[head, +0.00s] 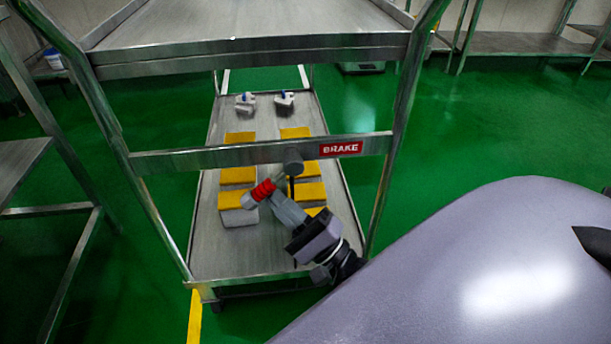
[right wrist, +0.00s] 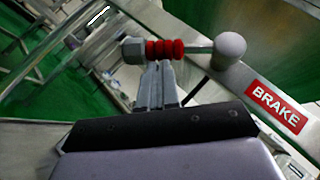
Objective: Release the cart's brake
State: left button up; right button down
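The steel cart (head: 255,157) stands in front of me, with a red BRAKE label (head: 341,148) on its crossbar; the label also shows in the right wrist view (right wrist: 276,106). The brake lever has a red ribbed grip (head: 263,190), a hexagonal end and a round grey knob (head: 293,163). In the right wrist view the red grip (right wrist: 165,49) lies crosswise just beyond my fingertips. My right gripper (head: 276,194) has its fingers close together, seemingly shut, at the red grip; whether they touch it is unclear. My left gripper is not in view.
The cart's lower shelf (head: 215,245) carries several yellow-topped blocks (head: 239,175) and two small white items with blue parts (head: 284,99). Its upper shelf (head: 250,25) overhangs the lever. Steel racks stand at left and back right. Green floor is free to the right.

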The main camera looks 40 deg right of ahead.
aim_at(252, 200)
jog(key=shift+w+a+r+m+t+h+p, duration=0.15)
jog(key=shift+w+a+r+m+t+h, duration=0.3)
jog(key=shift+a+r, duration=0.45)
jog(key=shift+w+a+r+m+t+h+p, duration=0.15)
jog(key=shift+w+a+r+m+t, duration=0.2)
jog(key=shift+w+a+r+m, duration=0.5)
jog(key=shift+s+a+r+n, duration=0.1)
jog(key=shift+a+r+n, duration=0.1)
jog(key=shift+a+n, duration=0.15)
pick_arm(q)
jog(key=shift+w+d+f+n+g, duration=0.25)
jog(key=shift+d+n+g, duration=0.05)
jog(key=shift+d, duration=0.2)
pick_arm(e)
jog(key=shift+r, duration=0.1)
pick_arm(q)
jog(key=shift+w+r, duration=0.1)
pick_arm(e)
jog(key=shift+a, duration=0.1)
pick_arm(q)
jog(key=shift+p, duration=0.4)
pick_arm(e)
jog(key=v, duration=0.7)
